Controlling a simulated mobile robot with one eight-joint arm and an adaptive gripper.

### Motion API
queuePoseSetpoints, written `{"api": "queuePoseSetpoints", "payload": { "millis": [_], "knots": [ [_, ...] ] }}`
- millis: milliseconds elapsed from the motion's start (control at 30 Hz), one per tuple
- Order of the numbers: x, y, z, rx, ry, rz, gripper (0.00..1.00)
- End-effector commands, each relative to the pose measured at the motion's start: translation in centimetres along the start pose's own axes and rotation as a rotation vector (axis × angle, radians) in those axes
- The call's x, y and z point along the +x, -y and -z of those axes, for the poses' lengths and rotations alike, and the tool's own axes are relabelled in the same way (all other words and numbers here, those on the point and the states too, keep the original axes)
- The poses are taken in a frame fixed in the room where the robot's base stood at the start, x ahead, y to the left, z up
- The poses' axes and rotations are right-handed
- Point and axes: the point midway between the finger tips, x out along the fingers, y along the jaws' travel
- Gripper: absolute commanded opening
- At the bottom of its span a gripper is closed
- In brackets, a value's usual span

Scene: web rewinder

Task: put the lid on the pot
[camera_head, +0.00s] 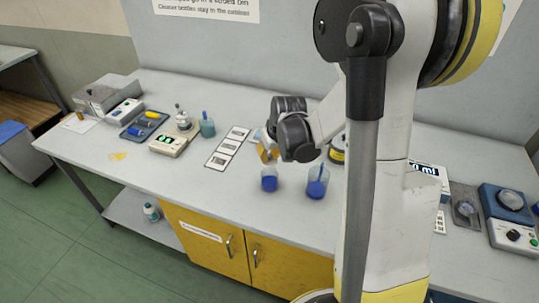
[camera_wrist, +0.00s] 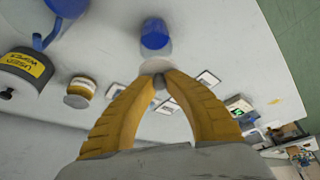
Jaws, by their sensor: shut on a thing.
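A small blue pot (camera_head: 269,180) stands on the grey bench, just below my gripper (camera_head: 268,156) in the head view. In the wrist view the blue pot (camera_wrist: 155,36) lies just beyond my yellow fingertips (camera_wrist: 159,78). The fingers are shut on the small grey knob of a pale round lid (camera_wrist: 157,65), which shows between the fingertips and the pot. The lid looks apart from the pot, but its height is hard to judge. In the head view I cannot make out the lid clearly.
A second blue container (camera_head: 317,186) with a brush or stick stands right of the pot. A used-wipes can (camera_wrist: 24,70) and a small labelled jar (camera_wrist: 80,91) stand nearby. White cards (camera_head: 228,147) lie to the left. The bench front before the pot is clear.

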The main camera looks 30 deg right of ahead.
Motion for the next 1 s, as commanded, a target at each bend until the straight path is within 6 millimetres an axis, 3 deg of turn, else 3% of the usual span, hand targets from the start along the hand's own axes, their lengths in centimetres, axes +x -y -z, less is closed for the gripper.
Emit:
{"api": "queuePoseSetpoints", "payload": {
  "millis": [500,1000],
  "knots": [
    [4.8,0.0,-2.0,0.000,0.000,0.000,0.02],
    [5.0,0.0,-2.1,0.000,0.000,0.000,0.02]
  ]
}}
